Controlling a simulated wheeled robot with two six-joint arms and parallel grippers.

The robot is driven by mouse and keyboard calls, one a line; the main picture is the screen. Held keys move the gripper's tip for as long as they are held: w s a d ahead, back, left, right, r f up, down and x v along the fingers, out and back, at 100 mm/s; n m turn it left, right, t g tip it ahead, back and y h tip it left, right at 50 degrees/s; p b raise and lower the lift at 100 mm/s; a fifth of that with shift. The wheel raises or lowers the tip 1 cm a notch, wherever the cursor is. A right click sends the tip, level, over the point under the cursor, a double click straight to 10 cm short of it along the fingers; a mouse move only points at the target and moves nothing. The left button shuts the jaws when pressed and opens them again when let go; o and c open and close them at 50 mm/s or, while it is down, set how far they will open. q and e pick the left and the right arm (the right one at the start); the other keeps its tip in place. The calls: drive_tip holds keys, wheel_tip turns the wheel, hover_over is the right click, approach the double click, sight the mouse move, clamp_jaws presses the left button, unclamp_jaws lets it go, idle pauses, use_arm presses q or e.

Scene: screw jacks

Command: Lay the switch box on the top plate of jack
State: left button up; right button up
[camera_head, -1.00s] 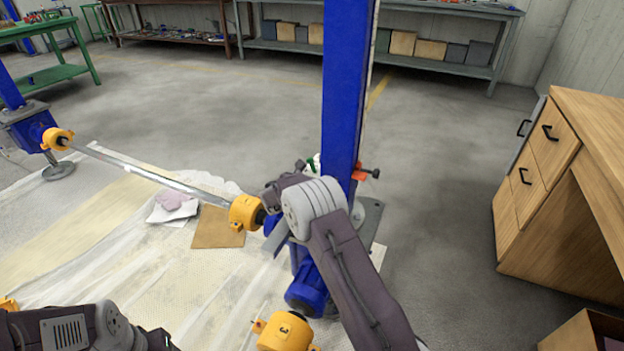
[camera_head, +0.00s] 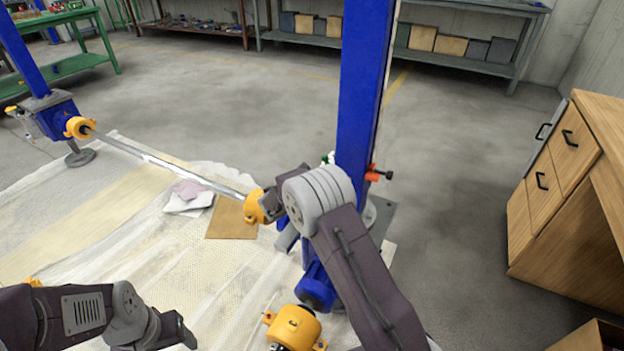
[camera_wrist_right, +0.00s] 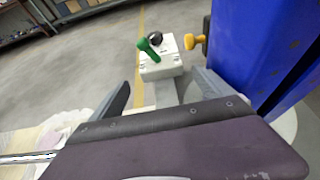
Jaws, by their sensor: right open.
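The switch box (camera_wrist_right: 160,62) shows in the right wrist view as a small pale box with a green knob and a black knob on top. In the head view only a small green and white part of it (camera_head: 328,159) shows, left of the blue column. My right gripper (camera_wrist_right: 164,97) is open, its two grey fingers spread, with the box beyond and between them. It appears empty. In the head view my right wrist hides most of it. A blue jack (camera_head: 57,118) with a yellow coupling stands at the left. I cannot make out a top plate.
A blue column (camera_head: 362,95) rises close to my right wrist. A metal shaft (camera_head: 165,165) runs to a yellow coupling (camera_head: 253,206). A yellow unit (camera_head: 293,326) stands at the bottom. A wooden desk (camera_head: 560,195) is at the right. Floor behind is open.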

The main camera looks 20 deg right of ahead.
drive_tip(key=p+v, duration=0.1)
drive_tip(key=v, duration=0.4)
drive_tip(key=shift+a, duration=0.1)
idle(0.3)
